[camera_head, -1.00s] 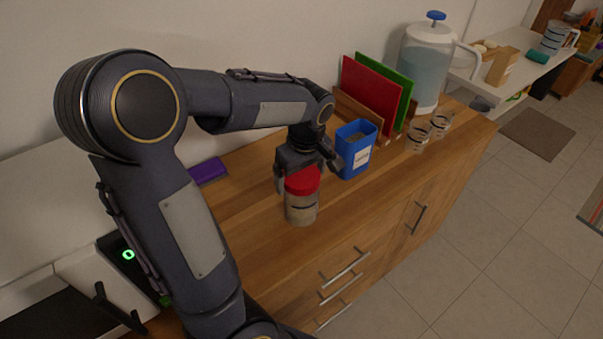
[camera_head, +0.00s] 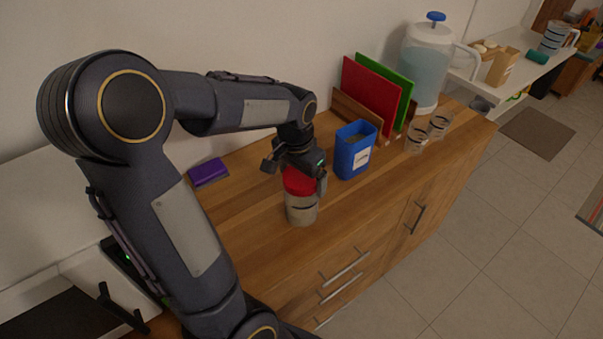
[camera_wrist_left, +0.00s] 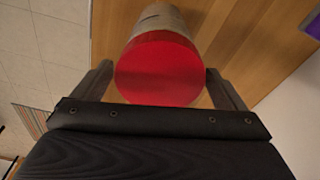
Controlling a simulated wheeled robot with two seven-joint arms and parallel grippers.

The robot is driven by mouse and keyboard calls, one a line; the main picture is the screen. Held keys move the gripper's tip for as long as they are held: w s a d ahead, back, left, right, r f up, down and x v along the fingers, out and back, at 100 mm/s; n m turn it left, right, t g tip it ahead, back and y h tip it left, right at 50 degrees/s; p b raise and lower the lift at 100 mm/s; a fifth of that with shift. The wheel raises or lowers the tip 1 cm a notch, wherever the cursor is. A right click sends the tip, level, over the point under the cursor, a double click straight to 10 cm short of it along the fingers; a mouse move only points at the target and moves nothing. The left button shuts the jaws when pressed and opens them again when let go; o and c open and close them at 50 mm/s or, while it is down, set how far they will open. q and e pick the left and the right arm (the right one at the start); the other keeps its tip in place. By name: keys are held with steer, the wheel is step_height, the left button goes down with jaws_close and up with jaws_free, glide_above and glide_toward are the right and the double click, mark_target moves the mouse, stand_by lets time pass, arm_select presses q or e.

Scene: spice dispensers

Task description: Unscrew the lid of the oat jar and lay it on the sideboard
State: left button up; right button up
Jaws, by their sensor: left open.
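The oat jar (camera_head: 301,209) stands upright on the wooden sideboard (camera_head: 255,250). Its body is clear with pale contents, and its red lid (camera_head: 299,183) is on top. My left gripper (camera_head: 296,179) is at the lid, just behind and above it, with its fingers spread. The jar's body (camera_wrist_left: 160,20) shows beyond the lid. My right gripper is not in view.
A blue container (camera_head: 354,150) stands close to the right of the gripper. Red (camera_head: 370,96) and green boards, glass jars (camera_head: 418,138) and a water dispenser (camera_head: 426,65) are farther right. A purple sponge (camera_head: 208,172) lies left.

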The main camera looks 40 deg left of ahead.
arm_select(q)
steer(key=m, duration=0.5)
steer(key=shift+h, duration=0.3)
steer(key=m, duration=0.4)
steer(key=shift+m+g+h, duration=0.3)
steer(key=shift+m, duration=0.1)
steer(key=c, duration=0.8)
steer(key=n, duration=0.7)
steer(key=shift+y+p, duration=0.4)
steer(key=shift+c, duration=0.2)
steer(key=shift+n, duration=1.1)
steer(key=n, duration=0.5)
steer(key=shift+y, duration=0.4)
steer(key=n, duration=0.4)
steer(key=shift+r+y, duration=0.1)
steer(key=shift+y, duration=0.2)
steer(key=shift+n, duration=0.3)
